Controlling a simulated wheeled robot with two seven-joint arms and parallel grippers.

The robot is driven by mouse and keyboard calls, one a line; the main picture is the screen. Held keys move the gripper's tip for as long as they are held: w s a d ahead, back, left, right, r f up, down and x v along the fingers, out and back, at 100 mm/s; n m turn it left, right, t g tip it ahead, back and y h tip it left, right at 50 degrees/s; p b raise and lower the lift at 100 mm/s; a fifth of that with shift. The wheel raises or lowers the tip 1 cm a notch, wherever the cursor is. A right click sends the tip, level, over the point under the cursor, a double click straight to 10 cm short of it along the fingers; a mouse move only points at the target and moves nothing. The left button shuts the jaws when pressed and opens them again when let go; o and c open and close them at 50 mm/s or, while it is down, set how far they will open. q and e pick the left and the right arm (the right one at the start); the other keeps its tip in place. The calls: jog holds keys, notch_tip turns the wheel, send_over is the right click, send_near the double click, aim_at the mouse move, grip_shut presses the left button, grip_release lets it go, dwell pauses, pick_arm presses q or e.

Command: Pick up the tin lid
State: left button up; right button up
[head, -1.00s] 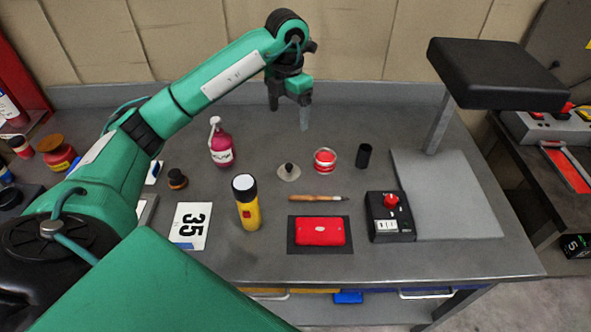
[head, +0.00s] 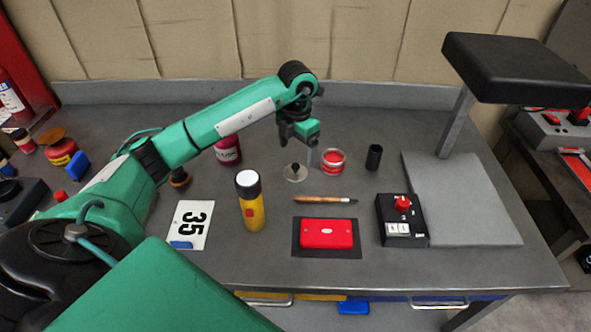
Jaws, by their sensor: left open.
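The tin lid (head: 293,177), a pale round disc with a dark knob, lies on the grey bench near the middle of the head view. The open red tin (head: 332,161) stands just to its right. My left gripper (head: 298,150) is open and empty, pointing down, with its fingers above and around the lid's knob in the picture. One finger partly covers the view between the lid and the tin. I cannot tell how high the fingers are above the lid. My right gripper is not in view.
A black cup (head: 374,157) is right of the tin.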

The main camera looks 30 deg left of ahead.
aim_at(296, 165)
pick_arm(q)
jog(key=shift+f, duration=0.65)
notch_tip(296, 165, down, 4)
jog(key=shift+s+a+r+p, duration=0.1)
jog(key=shift+a+p, duration=0.05)
jog(key=shift+p, duration=0.7)
jog(key=shift+f, duration=0.65)
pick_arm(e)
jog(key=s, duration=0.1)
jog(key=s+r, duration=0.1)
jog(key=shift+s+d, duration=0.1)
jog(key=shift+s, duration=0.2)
pick_arm(q)
jog(key=shift+c, duration=0.9)
jog(key=c, duration=0.9)
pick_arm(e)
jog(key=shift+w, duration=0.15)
